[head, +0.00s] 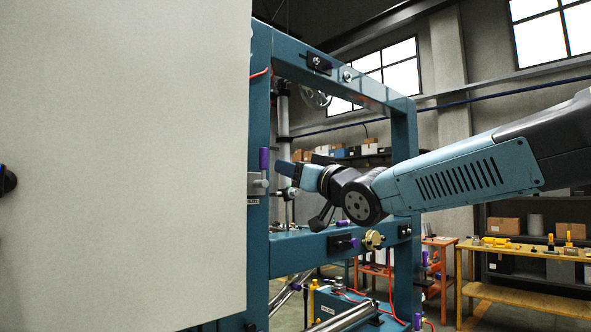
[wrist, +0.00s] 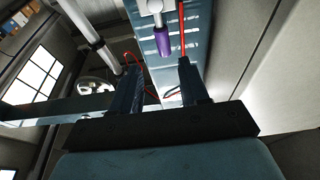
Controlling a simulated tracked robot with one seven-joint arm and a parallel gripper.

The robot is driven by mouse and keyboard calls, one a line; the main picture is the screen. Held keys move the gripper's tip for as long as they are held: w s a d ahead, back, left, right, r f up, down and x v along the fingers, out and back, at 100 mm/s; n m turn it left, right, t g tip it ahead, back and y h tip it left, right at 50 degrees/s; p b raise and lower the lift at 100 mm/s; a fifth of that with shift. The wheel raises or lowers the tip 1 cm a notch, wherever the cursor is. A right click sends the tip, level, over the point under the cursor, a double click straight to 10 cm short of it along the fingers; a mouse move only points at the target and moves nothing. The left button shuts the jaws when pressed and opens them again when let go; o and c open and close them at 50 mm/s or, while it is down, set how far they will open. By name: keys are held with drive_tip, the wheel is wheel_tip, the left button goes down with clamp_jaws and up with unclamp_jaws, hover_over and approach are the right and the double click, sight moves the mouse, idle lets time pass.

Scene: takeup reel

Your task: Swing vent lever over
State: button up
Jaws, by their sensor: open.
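The vent lever appears to be the small one with a purple handle (head: 263,158), standing upright on a grey metal valve body (head: 257,184) at the blue frame's near post. In the wrist view, the purple handle (wrist: 164,43) and its silver body (wrist: 151,8) show at top centre. My gripper (head: 282,168) is just right of the handle in the head view, with a small gap between them. In the wrist view, my gripper's two fingers (wrist: 159,72) are apart, and the handle lies ahead between their lines. Nothing is between the fingers. A label below the valve is partly hidden.
A large pale panel (head: 120,150) fills the left side, close to the lever. The blue frame (head: 405,150) surrounds my forearm's far side. Red tubing (wrist: 183,30) runs near my fingers.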

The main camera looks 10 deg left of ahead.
sight(267, 158)
drive_tip(key=shift+x, duration=4.25)
drive_tip(key=shift+s+a+r, duration=0.1)
drive_tip(key=shift+s, duration=0.1)
drive_tip(key=shift+w+a+r, duration=0.1)
drive_tip(key=shift+w+a, duration=0.15)
drive_tip(key=c, duration=0.8)
